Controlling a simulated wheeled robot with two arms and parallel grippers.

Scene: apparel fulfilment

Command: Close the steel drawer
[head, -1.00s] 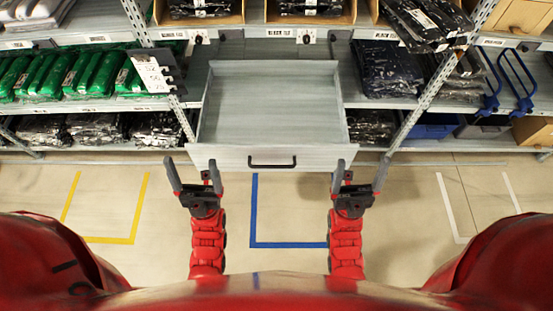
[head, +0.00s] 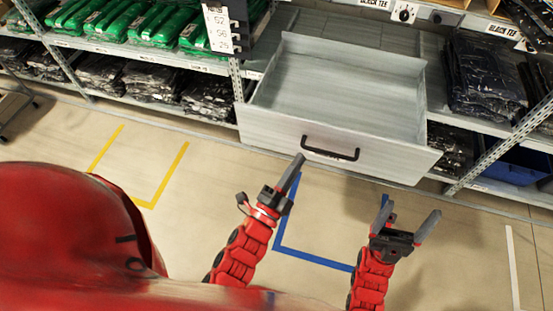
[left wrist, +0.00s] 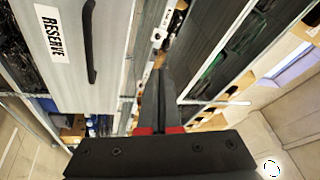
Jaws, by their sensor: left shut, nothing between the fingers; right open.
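The steel drawer (head: 340,95) is pulled out from the shelf and looks empty inside. Its front panel (head: 270,127) carries a black bar handle (head: 330,149). In the left wrist view the panel (left wrist: 60,72) shows a "RESERVE" label and the handle (left wrist: 88,40). My left gripper (head: 296,165) is shut and empty, just in front of and below the handle, apart from it as far as I can tell. It also shows in the left wrist view (left wrist: 160,85). My right gripper (head: 409,220) is open and empty, in front of the drawer's right part and lower in the picture.
Shelves flank the drawer, with green packs (head: 130,20) at the left and dark bagged garments (head: 484,75) at the right. A blue bin (head: 515,168) sits low right. Yellow and blue tape (head: 312,256) marks the clear floor.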

